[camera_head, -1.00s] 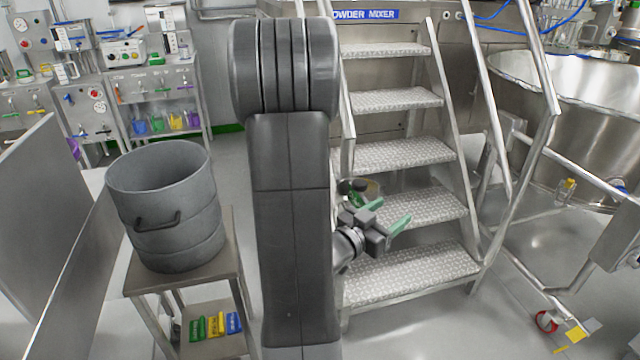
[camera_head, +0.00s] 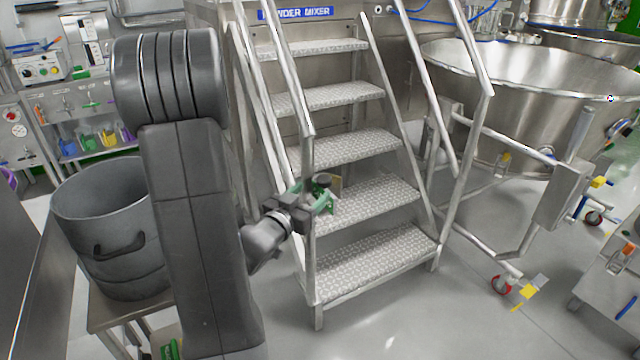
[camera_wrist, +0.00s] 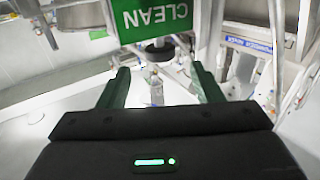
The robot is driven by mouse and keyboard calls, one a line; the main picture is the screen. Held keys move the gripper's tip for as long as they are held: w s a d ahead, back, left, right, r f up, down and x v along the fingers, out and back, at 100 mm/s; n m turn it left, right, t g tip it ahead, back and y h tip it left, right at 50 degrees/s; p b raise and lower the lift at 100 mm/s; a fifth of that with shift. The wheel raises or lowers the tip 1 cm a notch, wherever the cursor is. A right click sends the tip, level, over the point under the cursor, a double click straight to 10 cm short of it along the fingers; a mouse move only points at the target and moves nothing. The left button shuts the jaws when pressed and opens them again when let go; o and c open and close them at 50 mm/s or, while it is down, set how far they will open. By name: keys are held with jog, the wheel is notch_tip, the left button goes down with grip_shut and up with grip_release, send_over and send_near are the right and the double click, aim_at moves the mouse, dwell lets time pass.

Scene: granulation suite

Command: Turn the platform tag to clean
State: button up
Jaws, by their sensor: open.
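A green tag reading CLEAN (camera_wrist: 153,20), its lettering upside down in the picture, hangs at the top of the wrist view, cut off by the top edge. A dark rounded piece (camera_wrist: 158,53) sits just below it, in line with the gap between my fingers. My gripper (camera_wrist: 160,76) is open, its two green fingers apart with nothing seen held between them; contact cannot be told. In the head view my gripper (camera_head: 317,192) is at the left rail of the platform stairs (camera_head: 355,205), beside a small dark round piece (camera_head: 323,179). The tag's face cannot be made out there.
Metal handrails (camera_head: 272,110) rise close to my gripper. A large steel bowl (camera_head: 530,75) on a wheeled frame stands to the right. A grey drum (camera_head: 105,225) stands on a table at the left. Floor in front of the stairs is clear.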

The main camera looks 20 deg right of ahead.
aim_at(320, 185)
jog(key=x, duration=0.6)
jog(key=shift+c, duration=0.3)
jog(key=c, duration=0.9)
